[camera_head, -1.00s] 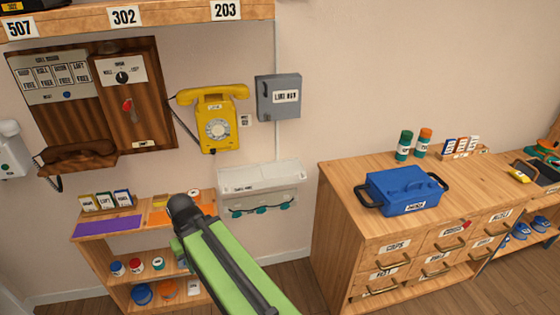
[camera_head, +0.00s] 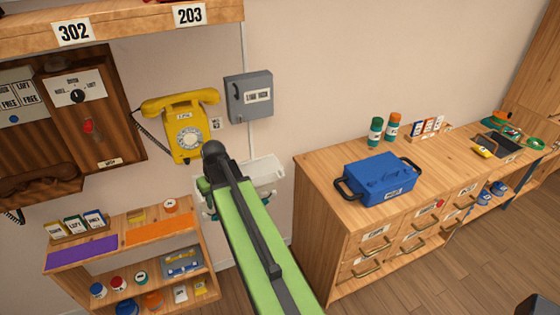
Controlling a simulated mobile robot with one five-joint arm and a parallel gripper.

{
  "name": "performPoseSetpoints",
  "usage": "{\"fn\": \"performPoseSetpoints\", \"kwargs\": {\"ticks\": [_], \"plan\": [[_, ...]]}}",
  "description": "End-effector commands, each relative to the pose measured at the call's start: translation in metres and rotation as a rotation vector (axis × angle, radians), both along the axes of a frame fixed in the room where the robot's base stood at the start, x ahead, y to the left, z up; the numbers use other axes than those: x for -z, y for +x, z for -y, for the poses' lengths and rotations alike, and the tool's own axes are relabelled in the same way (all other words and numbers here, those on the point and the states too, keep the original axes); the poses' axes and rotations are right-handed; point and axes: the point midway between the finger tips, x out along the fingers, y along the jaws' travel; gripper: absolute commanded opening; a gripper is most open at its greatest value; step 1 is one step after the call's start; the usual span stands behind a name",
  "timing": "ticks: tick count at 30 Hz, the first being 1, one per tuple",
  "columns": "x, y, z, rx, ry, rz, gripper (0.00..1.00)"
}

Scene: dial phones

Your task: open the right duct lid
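No part that I can clearly tell as the right duct lid shows. A white wall-mounted box (camera_head: 262,172) with teal parts along its underside is low on the wall, and my green arm covers much of it. A grey box (camera_head: 249,97) with a white label and a closed front hangs on the wall above it. My arm reaches up from the bottom edge to a dark joint below the yellow phone. My gripper's fingers do not show.
A yellow dial phone (camera_head: 186,130) hangs left of the grey box. A low shelf (camera_head: 128,266) with small jars stands at left. A wooden cabinet (camera_head: 318,206) at right bears a blue box (camera_head: 380,179). Floor (camera_head: 450,275) is clear in front of the cabinet.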

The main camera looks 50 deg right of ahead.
Motion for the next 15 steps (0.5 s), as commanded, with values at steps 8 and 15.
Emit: {"fn": "performPoseSetpoints", "kwargs": {"ticks": [8,15], "plan": [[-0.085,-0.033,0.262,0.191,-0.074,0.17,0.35],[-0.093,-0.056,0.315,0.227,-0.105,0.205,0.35]]}}
